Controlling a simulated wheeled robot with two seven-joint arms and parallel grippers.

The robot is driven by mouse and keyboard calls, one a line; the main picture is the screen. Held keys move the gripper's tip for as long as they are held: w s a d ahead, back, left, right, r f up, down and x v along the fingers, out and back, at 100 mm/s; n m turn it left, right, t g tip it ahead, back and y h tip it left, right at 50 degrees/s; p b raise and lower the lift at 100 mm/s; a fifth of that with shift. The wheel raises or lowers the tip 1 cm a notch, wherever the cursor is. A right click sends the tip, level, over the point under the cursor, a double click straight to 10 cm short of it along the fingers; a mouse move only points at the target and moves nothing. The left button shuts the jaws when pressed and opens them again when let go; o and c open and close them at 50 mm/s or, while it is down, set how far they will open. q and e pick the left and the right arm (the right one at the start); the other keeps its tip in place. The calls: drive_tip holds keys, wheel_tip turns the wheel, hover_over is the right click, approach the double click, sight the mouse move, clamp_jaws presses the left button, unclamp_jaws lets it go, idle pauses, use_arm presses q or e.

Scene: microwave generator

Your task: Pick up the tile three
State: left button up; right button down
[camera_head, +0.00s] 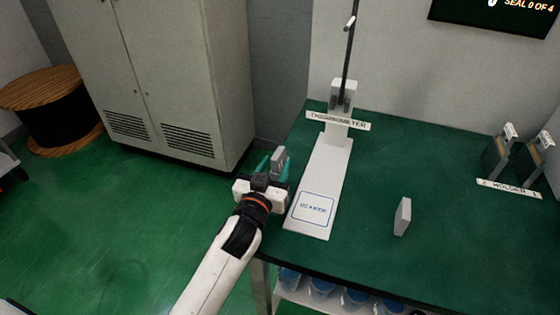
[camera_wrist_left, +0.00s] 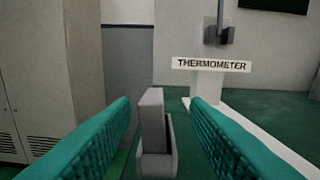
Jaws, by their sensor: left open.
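My left gripper (camera_head: 274,165) is open near the table's left edge, left of the white thermometer stand. In the left wrist view its teal fingers (camera_wrist_left: 160,106) stand either side of a light grey upright slab (camera_wrist_left: 151,112), with gaps showing on both sides. The slab also shows in the head view (camera_head: 279,154), partly hidden by the gripper. Another pale upright slab (camera_head: 402,216) stands alone on the table. No number is readable on either slab, so I cannot tell which is tile three. My right gripper is out of view.
The green table (camera_head: 350,265) has clear room around the lone slab. The thermometer stand (camera_head: 336,165) has a tall post and a labelled base. Slotted holders (camera_head: 500,150) stand at the right. A grey cabinet (camera_head: 170,70) and a cable spool (camera_head: 55,90) are at the left.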

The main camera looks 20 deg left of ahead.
sight(276, 165)
use_arm(q)
drive_tip(key=w, duration=0.4)
drive_tip(key=shift+w+f, duration=0.15)
drive_tip(key=shift+w, duration=0.05)
drive_tip(key=shift+s, duration=0.1)
clamp_jaws()
